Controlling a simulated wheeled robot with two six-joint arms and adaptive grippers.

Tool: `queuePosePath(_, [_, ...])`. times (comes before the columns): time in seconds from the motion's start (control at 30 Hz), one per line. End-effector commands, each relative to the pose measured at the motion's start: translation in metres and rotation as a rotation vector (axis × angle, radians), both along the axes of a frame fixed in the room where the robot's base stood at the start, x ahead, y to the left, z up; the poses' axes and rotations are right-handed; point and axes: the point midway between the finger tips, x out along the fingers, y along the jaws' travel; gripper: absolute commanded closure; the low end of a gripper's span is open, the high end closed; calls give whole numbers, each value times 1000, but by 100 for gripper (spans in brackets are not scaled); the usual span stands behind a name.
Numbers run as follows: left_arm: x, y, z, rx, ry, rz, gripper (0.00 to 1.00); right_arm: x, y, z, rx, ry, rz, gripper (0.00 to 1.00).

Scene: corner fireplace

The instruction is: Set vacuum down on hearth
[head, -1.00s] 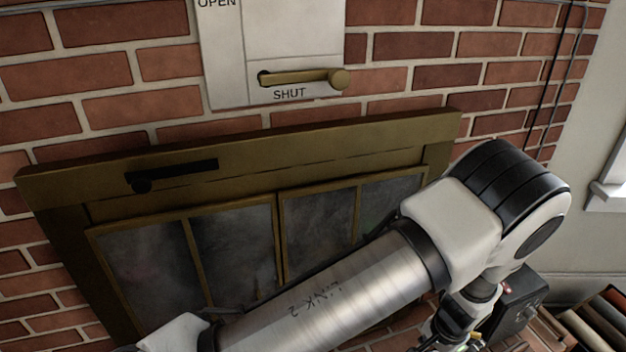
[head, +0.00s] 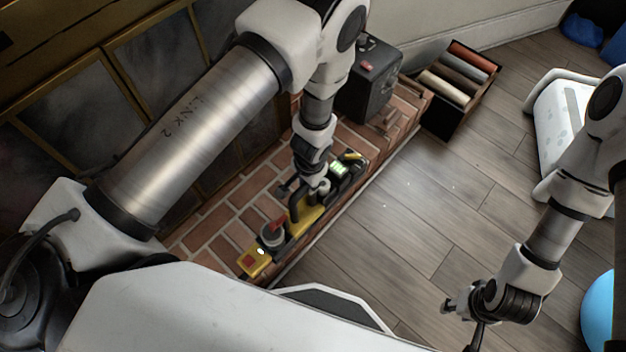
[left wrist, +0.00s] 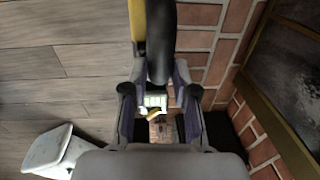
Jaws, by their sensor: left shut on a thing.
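The vacuum (head: 308,216) is a long yellow and black hand-held unit with a green display and a red-topped grey part. It lies lengthwise along the brick hearth (head: 222,216), near its front edge. I cannot tell whether it touches the bricks or hangs just above. My left gripper (head: 312,190) is shut on its black handle from above. In the left wrist view, the vacuum's yellow and black body (left wrist: 138,22) runs between the fingers, with bricks on the right. My right gripper (head: 462,318) is over the wood floor, apart from the vacuum, fingers spread and empty.
A dark box (head: 370,85) stands on the hearth beyond the vacuum. A crate of rolls (head: 455,88) is on the floor behind. Glass fireplace doors (head: 155,55) border the hearth. A white object (head: 565,125) and a blue ball (head: 598,312) are at right. The middle floor is clear.

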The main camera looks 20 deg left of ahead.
Motion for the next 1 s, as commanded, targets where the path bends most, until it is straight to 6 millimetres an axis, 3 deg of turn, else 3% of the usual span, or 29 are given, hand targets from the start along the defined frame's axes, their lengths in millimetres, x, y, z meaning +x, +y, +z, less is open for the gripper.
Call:
queuePosePath(0.03, [3, 10, -11, -1, -5, 8, 100, 0, 0, -21, 0, 0, 0, 60])
queuePosePath(0.3, [8, 49, -17, -2, -7, 3, 100, 0, 0, -84, 0, 0, 0, 60])
queuePosePath(0.9, [13, 105, -21, -6, -9, 5, 100, 0, 0, -225, 0, 0, 0, 60])
queuePosePath(1.0, [14, 116, -19, -6, -8, 3, 100, 0, 0, -240, 0, 0, 0, 60])
